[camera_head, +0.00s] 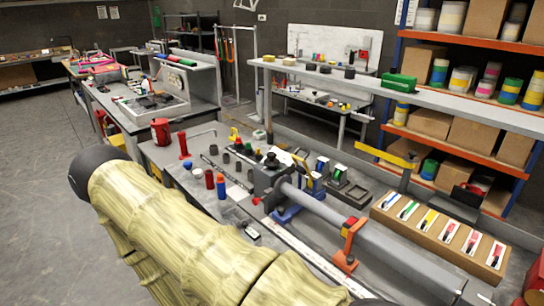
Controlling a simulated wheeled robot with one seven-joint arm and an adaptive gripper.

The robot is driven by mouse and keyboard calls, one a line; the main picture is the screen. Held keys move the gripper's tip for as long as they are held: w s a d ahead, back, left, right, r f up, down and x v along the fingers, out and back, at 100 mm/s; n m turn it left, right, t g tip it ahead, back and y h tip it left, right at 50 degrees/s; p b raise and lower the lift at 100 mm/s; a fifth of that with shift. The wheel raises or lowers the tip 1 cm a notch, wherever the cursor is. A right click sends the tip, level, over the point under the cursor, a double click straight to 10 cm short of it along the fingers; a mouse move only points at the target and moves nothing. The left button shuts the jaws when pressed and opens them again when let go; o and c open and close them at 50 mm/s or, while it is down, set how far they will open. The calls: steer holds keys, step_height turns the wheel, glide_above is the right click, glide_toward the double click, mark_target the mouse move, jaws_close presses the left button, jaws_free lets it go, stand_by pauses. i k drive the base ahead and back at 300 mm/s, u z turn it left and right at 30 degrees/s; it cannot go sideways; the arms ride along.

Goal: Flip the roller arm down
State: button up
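A long grey tube (375,243) runs across the bench from a dark grey clamp block (270,175) toward the lower right. An orange-red bracket (350,240) stands upright at the tube; it may be the roller arm, but I cannot tell for sure. A blue support (286,214) is under the tube nearer the block. A yellow bar (386,155) on a dark post sticks up behind the tube. My arm, with a pale yellow wood-like texture, fills the lower left and hides the near bench. My gripper is not in view.
A cardboard-coloured board (440,230) with several coloured cards lies behind the tube. Bottles, cups and small tools crowd the bench's left part. A grey shelf (420,95) spans above, and an orange-and-blue rack (455,145) stands at right. Grey floor (40,200) is clear at left.

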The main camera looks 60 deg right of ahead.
mark_target(304, 171)
steer(key=u, duration=0.05)
steer(key=i, duration=1.4)
steer(key=z, duration=3.05)
